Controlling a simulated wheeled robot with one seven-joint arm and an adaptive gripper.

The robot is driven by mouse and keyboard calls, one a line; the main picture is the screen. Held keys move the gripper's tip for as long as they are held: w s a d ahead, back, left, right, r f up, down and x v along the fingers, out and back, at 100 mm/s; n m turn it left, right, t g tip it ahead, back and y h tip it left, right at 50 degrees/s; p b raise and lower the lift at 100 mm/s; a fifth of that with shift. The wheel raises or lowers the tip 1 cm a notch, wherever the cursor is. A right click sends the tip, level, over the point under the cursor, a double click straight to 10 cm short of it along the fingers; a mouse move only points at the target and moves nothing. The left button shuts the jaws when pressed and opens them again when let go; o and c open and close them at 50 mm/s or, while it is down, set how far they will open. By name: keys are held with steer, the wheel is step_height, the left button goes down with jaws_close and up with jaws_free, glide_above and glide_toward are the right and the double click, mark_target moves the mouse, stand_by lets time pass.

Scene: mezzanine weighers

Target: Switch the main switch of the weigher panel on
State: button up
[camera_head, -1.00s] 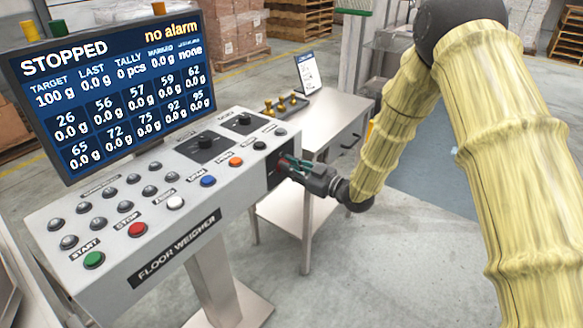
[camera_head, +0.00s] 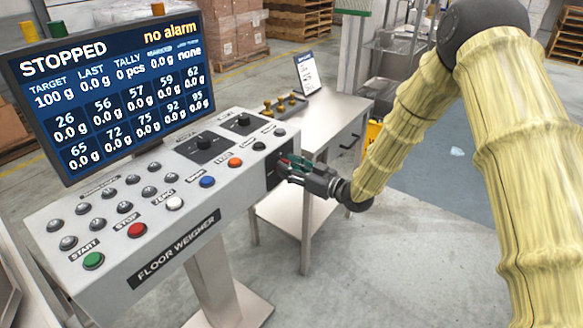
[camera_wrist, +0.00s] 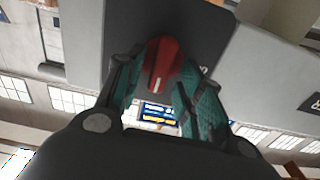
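The weigher panel (camera_head: 160,215) is a grey console labelled FLOOR WEIGHER. Its main switch is a red knob (camera_wrist: 163,66) with a white mark, on a dark plate (camera_wrist: 200,35) at the panel's right end. My gripper (camera_head: 289,164) reaches this end from the right. In the wrist view its teal finger pads (camera_wrist: 158,92) lie on both sides of the knob and appear to touch it. In the head view the fingers largely hide the knob. The display (camera_head: 110,85) reads STOPPED and no alarm.
The panel top has several buttons, including green START (camera_head: 94,260) and red STOP (camera_head: 137,230), and two black dials (camera_head: 204,143). A steel side table (camera_head: 325,125) with small brass weights (camera_head: 283,103) stands close behind my gripper. Open floor (camera_head: 400,270) lies to the right.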

steer(key=shift+d, duration=0.1)
steer(key=v, duration=1.2)
stand_by(0.4)
steer(key=s+d+f+m+g+h, duration=0.1)
steer(key=s+d+f+m+h, duration=0.15)
steer(key=s+f, duration=0.45)
steer(key=s+d+f+m+g+h, duration=0.15)
steer(key=s+f+h, duration=0.25)
steer(key=f, duration=0.6)
steer(key=s+d+f+m+h, duration=0.1)
steer(key=s+f+m+h, duration=0.3)
steer(key=f, duration=0.5)
steer(key=s+d+f+m+g+h, duration=0.1)
steer(key=s+d+f+g, duration=0.1)
steer(key=s, duration=0.8)
steer(key=s+d+f+m+g+h, duration=0.1)
steer(key=s+d+f+g, duration=0.2)
steer(key=s, duration=0.6)
steer(key=s+d+f+m+g+h, duration=0.1)
steer(key=s+d+f+g+h, duration=0.1)
steer(key=s, duration=0.8)
steer(key=shift+s+d+f+g, duration=0.3)
steer(key=shift+d+f+g, duration=0.25)
steer(key=shift+f, duration=0.45)
